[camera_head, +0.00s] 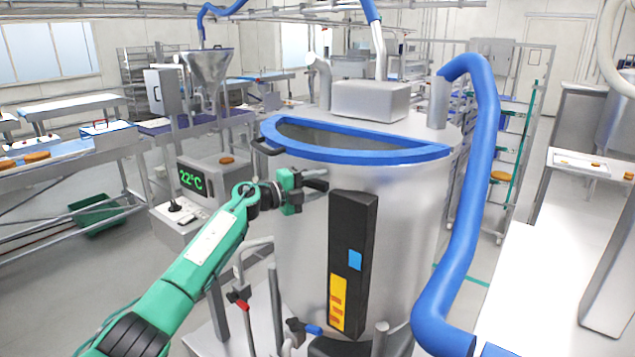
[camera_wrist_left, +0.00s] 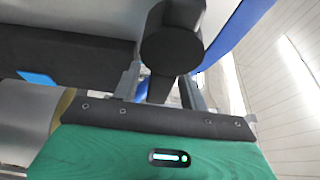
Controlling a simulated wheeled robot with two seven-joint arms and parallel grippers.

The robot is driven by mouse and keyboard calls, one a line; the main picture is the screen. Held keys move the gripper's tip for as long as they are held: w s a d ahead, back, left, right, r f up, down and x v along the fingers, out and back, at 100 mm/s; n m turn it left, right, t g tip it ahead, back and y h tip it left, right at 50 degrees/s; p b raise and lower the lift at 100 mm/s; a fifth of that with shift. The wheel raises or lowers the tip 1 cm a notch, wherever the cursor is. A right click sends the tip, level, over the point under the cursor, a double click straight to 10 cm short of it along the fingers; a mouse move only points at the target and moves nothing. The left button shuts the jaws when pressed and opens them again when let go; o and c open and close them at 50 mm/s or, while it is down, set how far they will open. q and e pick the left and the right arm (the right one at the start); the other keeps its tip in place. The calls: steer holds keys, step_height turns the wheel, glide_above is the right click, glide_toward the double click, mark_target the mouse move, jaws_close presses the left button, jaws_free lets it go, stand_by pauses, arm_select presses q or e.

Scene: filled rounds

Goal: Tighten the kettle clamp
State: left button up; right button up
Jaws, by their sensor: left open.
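The kettle (camera_head: 300,240) is a large steel vessel with a blue rim (camera_head: 350,155). A small black handle (camera_head: 266,146) sits at the left end of that rim; I cannot tell for certain whether it is the clamp. My left gripper (camera_head: 322,184) is open beside the kettle's upper wall, below the rim and right of this handle. In the left wrist view, a black knob with a stem (camera_wrist_left: 172,50) stands in front of the open fingers (camera_wrist_left: 160,88). Whether it touches them is unclear. My right gripper is not in view.
A black control panel (camera_head: 350,265) with yellow and blue labels stands close right of my left gripper. A thick blue hose (camera_head: 470,220) hangs at the kettle's right. Pipes with red and blue valve handles (camera_head: 305,326) are below. A 22°C display box (camera_head: 196,180) stands behind my arm.

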arm_select(q)
steer(key=shift+c, duration=0.4)
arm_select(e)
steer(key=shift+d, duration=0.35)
arm_select(q)
steer(key=shift+d, duration=0.1)
jaws_close()
steer(key=shift+r, duration=0.1)
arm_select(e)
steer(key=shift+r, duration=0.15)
arm_select(q)
steer(key=r+n, duration=0.1)
steer(key=n, duration=0.1)
steer(key=n+t+h+p, duration=0.1)
steer(key=n, duration=0.1)
steer(key=shift+w+r+p, duration=0.15)
steer(key=shift+r+p, duration=0.15)
steer(key=shift+r, duration=0.05)
steer(key=shift+w+a+r+n+t+h+p, duration=0.1)
steer(key=shift+a+r+n+t+h+p, duration=0.15)
steer(key=shift+n, duration=0.4)
steer(key=shift+w+a+r+n+t+h+p, duration=0.1)
steer(key=shift+r+n+t, duration=0.2)
steer(key=shift+n, duration=0.65)
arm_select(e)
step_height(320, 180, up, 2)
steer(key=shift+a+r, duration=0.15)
